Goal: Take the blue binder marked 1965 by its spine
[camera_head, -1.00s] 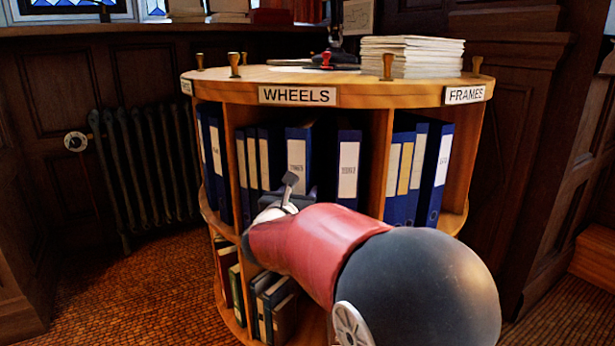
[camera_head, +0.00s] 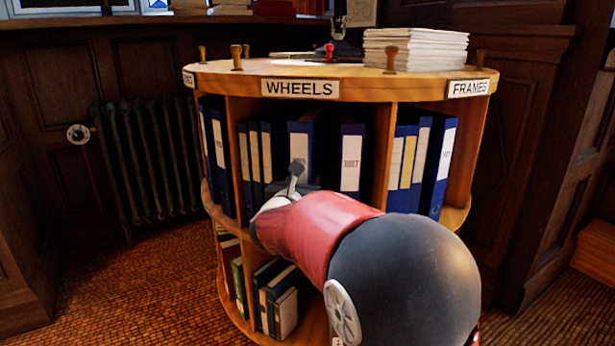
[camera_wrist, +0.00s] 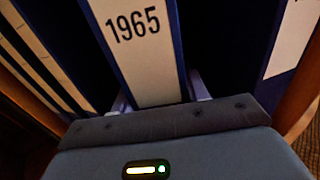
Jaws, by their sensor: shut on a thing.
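The blue binder marked 1965 (camera_wrist: 148,70) fills the middle of the wrist view, with black digits on a white spine label. In the head view this binder (camera_head: 300,130) stands upright in the upper compartment under the WHEELS sign. My gripper (camera_wrist: 160,98) is shut on its spine, one pale finger on each side. In the head view my gripper (camera_head: 295,182) is at the lower part of the spine, and my arm hides the binder's bottom and the shelf under it.
Another blue binder (camera_head: 351,165) stands to the right with a gap between. Several thinner binders (camera_head: 254,155) stand to the left. Wooden uprights (camera_head: 382,155) bound the compartment. Stamps and a paper stack (camera_head: 415,52) sit on the round top (camera_head: 345,82). A radiator (camera_head: 150,160) is at left.

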